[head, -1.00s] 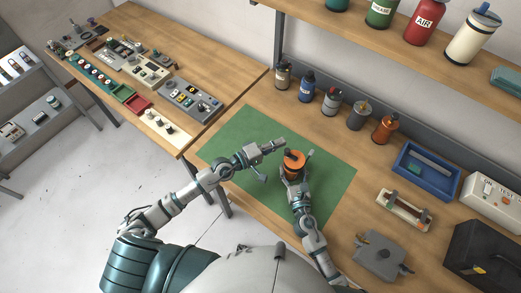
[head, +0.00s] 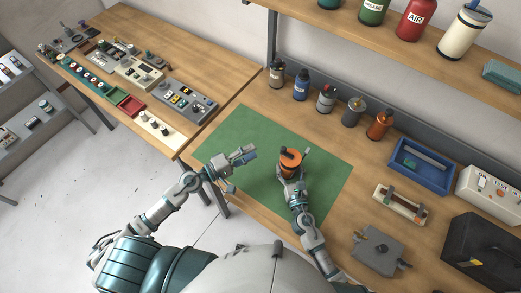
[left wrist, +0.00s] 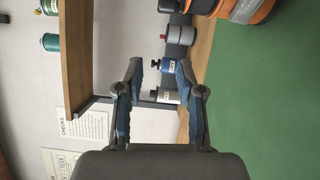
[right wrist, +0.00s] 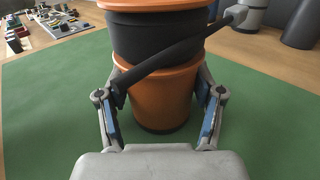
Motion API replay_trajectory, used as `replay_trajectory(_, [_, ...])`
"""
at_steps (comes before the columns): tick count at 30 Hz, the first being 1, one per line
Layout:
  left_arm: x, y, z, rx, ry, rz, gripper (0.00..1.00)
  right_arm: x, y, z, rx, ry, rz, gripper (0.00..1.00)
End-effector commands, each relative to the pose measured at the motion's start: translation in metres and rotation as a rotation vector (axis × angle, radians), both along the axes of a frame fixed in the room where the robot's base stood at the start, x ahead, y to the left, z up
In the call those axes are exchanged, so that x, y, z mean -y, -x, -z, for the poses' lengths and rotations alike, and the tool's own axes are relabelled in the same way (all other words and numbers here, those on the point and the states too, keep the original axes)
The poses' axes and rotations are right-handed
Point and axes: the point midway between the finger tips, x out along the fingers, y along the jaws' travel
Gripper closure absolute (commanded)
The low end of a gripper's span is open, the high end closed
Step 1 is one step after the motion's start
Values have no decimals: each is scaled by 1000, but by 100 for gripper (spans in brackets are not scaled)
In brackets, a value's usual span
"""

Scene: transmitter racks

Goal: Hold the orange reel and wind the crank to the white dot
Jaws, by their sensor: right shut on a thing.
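The orange reel (head: 289,164) with a black band stands upright on the green mat (head: 245,125). My right gripper (right wrist: 160,108) is shut on the reel, one finger on each side of its lower orange part. A dark crank arm (right wrist: 180,55) slants across the reel's front in the right wrist view, with a grey knob at its upper right end. The white dot does not show. My left gripper (head: 245,155) is open and empty, left of the reel and apart from it. The left wrist view shows its fingers (left wrist: 160,80) spread, with the reel (left wrist: 245,8) at the upper right.
Several bottles (head: 326,98) and a second orange container (head: 380,124) line the back of the bench. A blue tray (head: 424,168), a grey box (head: 379,250) and a black case (head: 485,250) stand at the right. The mat left of the reel is clear.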

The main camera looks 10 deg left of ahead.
Motion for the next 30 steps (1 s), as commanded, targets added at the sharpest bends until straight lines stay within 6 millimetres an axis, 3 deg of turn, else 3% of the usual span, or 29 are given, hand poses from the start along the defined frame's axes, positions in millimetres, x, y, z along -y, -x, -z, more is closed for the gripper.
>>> replay_trajectory(5, [8,8,-8,-294,357,-6,54,1,0,0,0,1,2,86])
replay_trajectory(15, [18,23,-22,-1175,1405,53,54,1,0,0,-1,1,2,86])
replay_trajectory(24, [26,36,-17,-1961,2334,203,54,0,-1,0,-1,1,2,86])
replay_trajectory(25, [27,38,-15,1992,-2375,-218,54,0,0,1,-1,1,2,86])
replay_trajectory(30, [34,48,-7,1563,-1878,-230,54,0,-1,1,-1,1,2,86])
